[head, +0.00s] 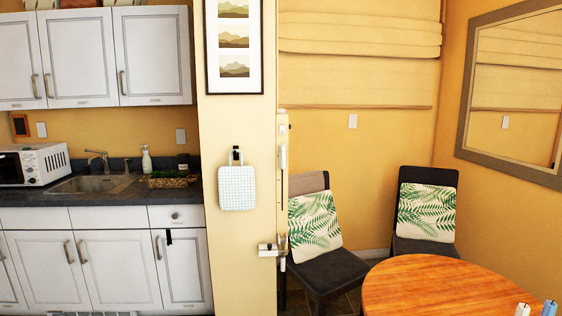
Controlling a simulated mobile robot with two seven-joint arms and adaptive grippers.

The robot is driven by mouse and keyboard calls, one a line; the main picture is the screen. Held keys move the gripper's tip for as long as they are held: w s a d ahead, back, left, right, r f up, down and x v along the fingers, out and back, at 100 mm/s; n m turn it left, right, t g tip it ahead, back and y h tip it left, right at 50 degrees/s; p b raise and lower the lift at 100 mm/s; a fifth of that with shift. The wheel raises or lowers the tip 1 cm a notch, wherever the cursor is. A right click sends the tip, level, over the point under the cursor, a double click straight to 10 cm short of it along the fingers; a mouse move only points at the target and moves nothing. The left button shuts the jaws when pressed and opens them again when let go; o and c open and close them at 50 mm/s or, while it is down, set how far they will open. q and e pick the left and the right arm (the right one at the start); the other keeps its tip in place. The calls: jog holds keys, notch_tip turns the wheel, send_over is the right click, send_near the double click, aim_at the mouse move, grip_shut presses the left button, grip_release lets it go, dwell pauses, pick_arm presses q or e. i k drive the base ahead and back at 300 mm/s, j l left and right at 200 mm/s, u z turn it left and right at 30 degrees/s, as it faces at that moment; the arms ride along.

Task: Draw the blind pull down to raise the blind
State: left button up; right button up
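A cream blind (360,62) hangs in folds against the yellow back wall at the upper right. Its lower edge is a thin bar a little above a white wall switch. A slim white handle (283,157) hangs upright on a narrow strip at the wall corner, left of the blind; it looks like the blind pull, but it is small and I cannot be sure. A white fitting with a dark knob (270,249) sits lower on the same strip. Neither of my grippers shows in the head view.
Two dark chairs with leaf-print cushions (315,222) (427,212) stand below the blind. A round wooden table (445,287) is at the front right. A pot holder (236,188) hangs left of the strip. A kitchen counter (110,188) fills the left.

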aim_at(282, 146)
jog(key=i+j, duration=1.35)
